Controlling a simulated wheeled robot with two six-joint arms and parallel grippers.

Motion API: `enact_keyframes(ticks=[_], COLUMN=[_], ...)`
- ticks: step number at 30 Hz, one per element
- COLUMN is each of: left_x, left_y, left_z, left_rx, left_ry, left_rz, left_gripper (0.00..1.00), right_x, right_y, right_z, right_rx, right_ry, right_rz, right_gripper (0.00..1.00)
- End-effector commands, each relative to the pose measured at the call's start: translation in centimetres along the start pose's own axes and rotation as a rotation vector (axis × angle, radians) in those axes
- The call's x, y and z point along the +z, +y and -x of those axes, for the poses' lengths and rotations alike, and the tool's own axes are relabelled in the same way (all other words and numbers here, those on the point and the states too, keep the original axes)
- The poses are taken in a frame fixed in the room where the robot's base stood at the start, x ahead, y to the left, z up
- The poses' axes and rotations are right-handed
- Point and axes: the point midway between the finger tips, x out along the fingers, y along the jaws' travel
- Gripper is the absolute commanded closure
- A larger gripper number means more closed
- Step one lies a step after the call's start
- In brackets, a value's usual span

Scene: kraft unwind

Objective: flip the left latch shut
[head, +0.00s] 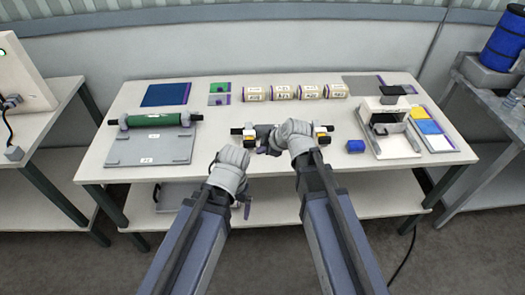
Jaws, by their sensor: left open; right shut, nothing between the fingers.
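A holder with a dark bar (237,130) lies across the middle of the table. Its left latch, with yellow and white parts (249,133), shows at the left end. A similar right latch (322,134) shows at the other end. My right gripper (263,147) is shut and empty, just right of the left latch; whether it touches the latch I cannot tell. My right wrist hides the middle of the holder. My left gripper (245,207) is open and empty, lower in the picture, in front of the table's front edge. The exact tilt of the left latch is too small to tell.
A green roll (153,119) lies on a grey plate (148,150) at left. Several labelled rolls (282,92) stand behind the holder. The white table (225,128) has bare room left of the holder.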

Motion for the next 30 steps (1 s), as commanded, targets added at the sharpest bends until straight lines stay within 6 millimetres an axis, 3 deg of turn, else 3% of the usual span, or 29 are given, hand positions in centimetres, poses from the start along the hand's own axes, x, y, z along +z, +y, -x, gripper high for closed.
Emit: enact_keyframes(ticks=[1, 14, 15, 19, 30], left_x=[-0.1, -0.4, -0.4, -0.4, -0.4], left_y=[0.1, 0.7, 0.6, 0.6, 0.6], left_z=[-1.2, -7.1, -6.3, -6.2, -6.2], left_rx=[0.000, 0.000, 0.000, 0.000, 0.000], left_ry=[0.000, 0.000, 0.000, 0.000, 0.000], left_rz=[0.000, 0.000, 0.000, 0.000, 0.000], left_gripper=[0.02, 0.02, 0.02, 0.02, 0.02], right_x=[0.2, 0.3, 0.0, -0.1, 0.0], right_y=[-0.1, -0.1, 1.2, 3.0, 3.5], right_z=[-1.3, -8.8, -8.6, -9.4, -9.6], right_rx=[0.000, 0.000, 0.001, 0.001, 0.000], right_ry=[0.000, 0.001, 0.000, 0.000, 0.000], right_rz=[0.002, 0.001, -0.001, 0.000, 0.000], right_gripper=[1.00, 1.00, 1.00, 1.00, 1.00])
